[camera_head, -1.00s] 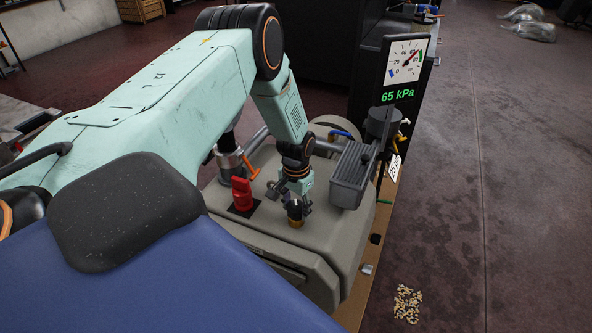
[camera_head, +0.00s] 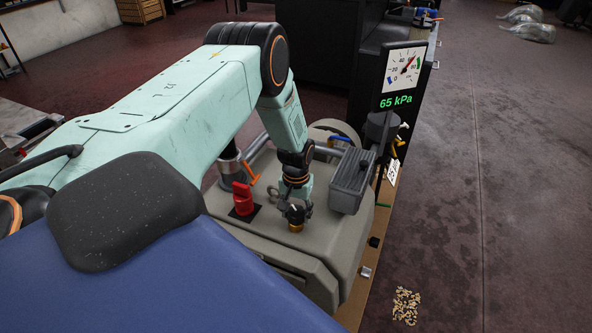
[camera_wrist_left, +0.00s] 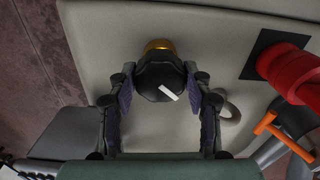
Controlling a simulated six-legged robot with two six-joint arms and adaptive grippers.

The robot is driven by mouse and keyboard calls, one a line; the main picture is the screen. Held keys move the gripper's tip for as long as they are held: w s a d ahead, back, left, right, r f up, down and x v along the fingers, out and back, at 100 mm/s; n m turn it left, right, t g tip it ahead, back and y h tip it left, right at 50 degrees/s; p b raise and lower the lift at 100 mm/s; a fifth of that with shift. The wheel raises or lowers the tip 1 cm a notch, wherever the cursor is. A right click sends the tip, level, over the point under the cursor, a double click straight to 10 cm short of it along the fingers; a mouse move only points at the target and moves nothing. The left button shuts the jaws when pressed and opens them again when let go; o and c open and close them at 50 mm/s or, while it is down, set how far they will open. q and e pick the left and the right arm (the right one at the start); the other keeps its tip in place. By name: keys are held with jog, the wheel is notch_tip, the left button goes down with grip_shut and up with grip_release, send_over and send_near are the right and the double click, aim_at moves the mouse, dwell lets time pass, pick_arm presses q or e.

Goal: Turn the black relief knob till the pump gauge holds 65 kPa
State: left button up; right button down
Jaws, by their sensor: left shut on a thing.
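The black relief knob (camera_head: 295,213) has a white pointer mark and sits on a brass collar on top of the grey pump housing (camera_head: 262,232). My left gripper (camera_head: 294,208) comes down from above and is shut on the knob. In the left wrist view the knob (camera_wrist_left: 161,80) sits between the two finger pads of the gripper (camera_wrist_left: 160,98), its white mark slanting. The pump gauge (camera_head: 402,68) stands upright behind; its green digits read 65 kPa. My right gripper is not in view.
A red switch (camera_head: 243,198) on a black plate stands just left of the knob. An orange-handled valve (camera_head: 250,173) is behind it. A grey finned block (camera_head: 352,179) stands close to the right of my wrist. Pale pellets (camera_head: 406,305) lie on the floor at right.

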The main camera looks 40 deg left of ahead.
aim_at(296, 211)
pick_arm(q)
jog(key=shift+w, duration=0.1)
jog(key=o, duration=1.2)
jog(key=shift+c, duration=0.2)
notch_tip(296, 211, up, 12)
